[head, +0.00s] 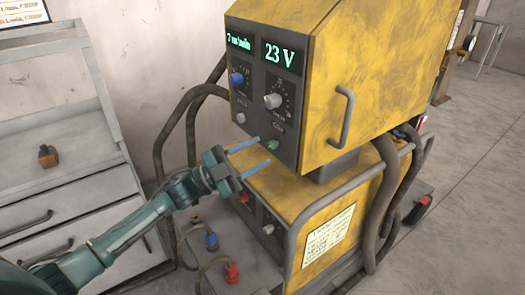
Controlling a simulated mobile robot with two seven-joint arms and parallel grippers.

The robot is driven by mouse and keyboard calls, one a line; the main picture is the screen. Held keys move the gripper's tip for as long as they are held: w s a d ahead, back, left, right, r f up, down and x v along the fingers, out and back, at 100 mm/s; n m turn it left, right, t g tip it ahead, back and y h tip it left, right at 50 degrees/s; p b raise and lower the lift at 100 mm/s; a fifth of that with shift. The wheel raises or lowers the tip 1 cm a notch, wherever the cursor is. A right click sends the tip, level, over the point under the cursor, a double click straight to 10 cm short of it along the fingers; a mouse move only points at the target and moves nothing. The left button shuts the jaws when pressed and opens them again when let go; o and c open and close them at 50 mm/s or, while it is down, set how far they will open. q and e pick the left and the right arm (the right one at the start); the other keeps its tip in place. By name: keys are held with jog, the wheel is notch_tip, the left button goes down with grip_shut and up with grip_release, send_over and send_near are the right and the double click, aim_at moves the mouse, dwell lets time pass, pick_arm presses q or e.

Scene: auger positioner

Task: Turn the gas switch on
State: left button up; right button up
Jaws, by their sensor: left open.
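The yellow welding machine (372,70) has a dark front panel. A small green knob (273,145) low on the panel, below a label that seems to read "Gas", looks like the gas switch. Its on or off position is too small to tell. My left gripper (260,154) is open, with two blue fingers pointing right towards the panel's lower edge. The fingertips are close to the green knob, just left of and below it. I cannot tell whether they touch the panel. Nothing is between the fingers. My right gripper is out of view.
Above are a blue knob (237,78), a grey knob (273,101) and a small grey knob (241,117). Displays read 23 V (283,56) and about 7 m/min. Thick hoses (160,140) loop at left. A yellow lower unit (325,195) stands below. A grey drawer cabinet (70,150) is at left.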

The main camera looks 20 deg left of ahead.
pick_arm(q)
jog(key=b+v, duration=0.1)
jog(key=v, duration=0.9)
jog(key=shift+s+a, duration=0.15)
jog(key=shift+a, duration=0.15)
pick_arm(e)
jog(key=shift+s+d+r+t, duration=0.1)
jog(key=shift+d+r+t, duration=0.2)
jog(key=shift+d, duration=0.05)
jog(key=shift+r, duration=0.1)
